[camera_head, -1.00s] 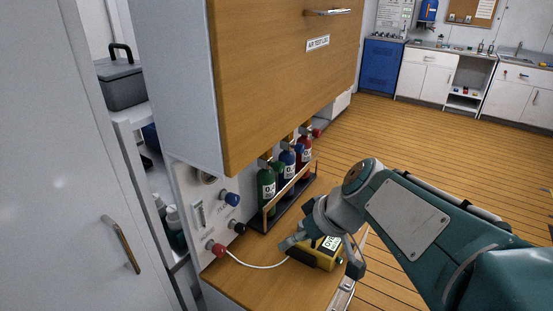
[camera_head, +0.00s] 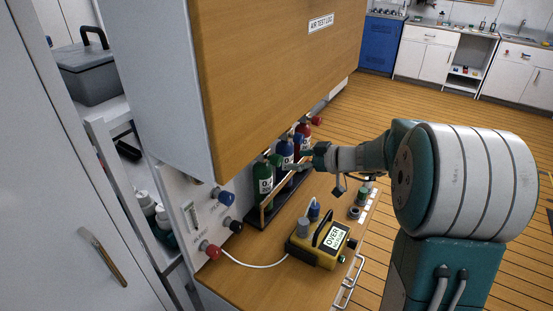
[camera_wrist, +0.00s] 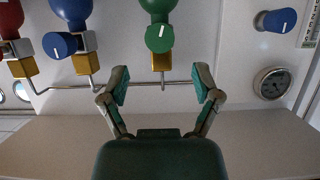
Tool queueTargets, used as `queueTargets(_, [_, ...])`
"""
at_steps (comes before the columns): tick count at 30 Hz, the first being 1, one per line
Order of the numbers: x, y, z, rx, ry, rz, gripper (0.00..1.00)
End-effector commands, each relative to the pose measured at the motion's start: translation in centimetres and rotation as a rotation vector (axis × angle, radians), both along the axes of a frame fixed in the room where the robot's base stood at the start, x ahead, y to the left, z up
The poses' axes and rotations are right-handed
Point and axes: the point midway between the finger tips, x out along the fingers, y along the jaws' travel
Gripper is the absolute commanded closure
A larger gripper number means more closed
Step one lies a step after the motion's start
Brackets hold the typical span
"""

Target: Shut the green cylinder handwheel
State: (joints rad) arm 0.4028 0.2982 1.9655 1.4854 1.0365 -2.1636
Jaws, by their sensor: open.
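The green cylinder (camera_head: 265,185) stands in the rack against the panel, leftmost of the cylinders in the head view. In the wrist view its green handwheel (camera_wrist: 159,39), with a white mark pointing up, sits on a brass valve (camera_wrist: 161,62) beside the cylinder's green body (camera_wrist: 160,8). My gripper (camera_wrist: 160,86) is open and empty, fingers spread to either side of the handwheel's line, below it in that view and apart from it. In the head view my arm reaches in from the right to the cylinder tops and partly hides the valves.
A blue cylinder (camera_head: 284,153) and a red cylinder (camera_head: 304,133) stand beside the green one. A wooden cabinet (camera_head: 270,75) overhangs them. A yellow instrument (camera_head: 310,253) sits on the bench. A pipe (camera_wrist: 130,86), blue knob (camera_wrist: 276,20) and gauge (camera_wrist: 272,83) are close by.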

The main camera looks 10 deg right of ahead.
Motion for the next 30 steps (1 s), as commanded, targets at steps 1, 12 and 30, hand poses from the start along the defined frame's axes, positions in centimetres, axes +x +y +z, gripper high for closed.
queueTargets(1, [0.7,0.8,-0.5,0.001,0.001,0.004,0.19])
queueTargets(12, [4.3,4.3,-2.5,0.0,0.001,0.001,0.19])
queueTargets(30, [4.7,4.7,-2.7,-0.001,0.0,-0.001,1.0])
